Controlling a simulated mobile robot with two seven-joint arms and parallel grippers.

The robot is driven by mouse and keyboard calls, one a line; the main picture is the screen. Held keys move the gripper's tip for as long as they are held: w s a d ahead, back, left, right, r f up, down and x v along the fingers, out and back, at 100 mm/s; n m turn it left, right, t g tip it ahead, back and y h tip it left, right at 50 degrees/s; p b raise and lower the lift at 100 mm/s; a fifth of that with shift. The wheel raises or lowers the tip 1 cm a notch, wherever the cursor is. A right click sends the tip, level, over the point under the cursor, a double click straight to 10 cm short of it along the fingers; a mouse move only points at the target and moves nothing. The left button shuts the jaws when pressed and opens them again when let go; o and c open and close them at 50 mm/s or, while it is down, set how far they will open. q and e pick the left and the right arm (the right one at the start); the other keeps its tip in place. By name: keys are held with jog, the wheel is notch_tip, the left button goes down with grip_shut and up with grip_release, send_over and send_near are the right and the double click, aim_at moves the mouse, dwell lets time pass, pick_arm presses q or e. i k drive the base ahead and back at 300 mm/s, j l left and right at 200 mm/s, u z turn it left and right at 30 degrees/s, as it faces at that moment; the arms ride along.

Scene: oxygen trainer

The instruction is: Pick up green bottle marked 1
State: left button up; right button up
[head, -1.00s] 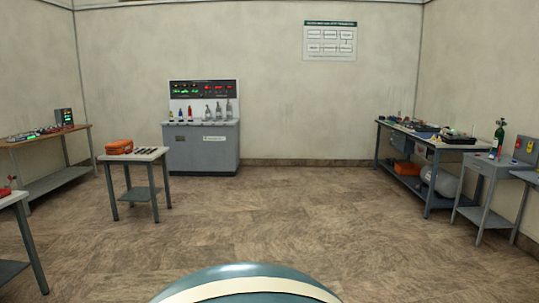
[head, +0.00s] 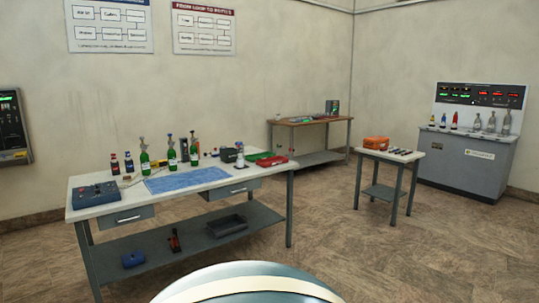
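Neither of my grippers is in view.
A blue cloth (head: 188,180) lies in front of the bottles. A blue box (head: 97,194) and two small dark bottles (head: 128,162) are to the left. A side table (head: 388,156) and a grey console (head: 466,160) stand right. Floor before the bench is open.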

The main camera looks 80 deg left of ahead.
aim_at(193, 149)
jog(key=j+u, duration=0.2)
jog(key=u, duration=0.25)
jog(key=k+j+u, duration=0.1)
jog(key=j+u, duration=0.15)
jog(key=u, duration=0.25)
jog(key=j+u, duration=0.2)
jog(key=u, duration=0.25)
jog(key=j+u, duration=0.35)
jog(key=i+j+u, duration=0.15)
jog(key=u, duration=0.15)
jog(key=i+j+u, duration=0.15)
jog(key=j+u, duration=0.2)
jog(key=i+j+u, duration=0.45)
jog(key=i+j, duration=1)
jog(key=j+u, duration=0.05)
jog(key=j, duration=0.1)
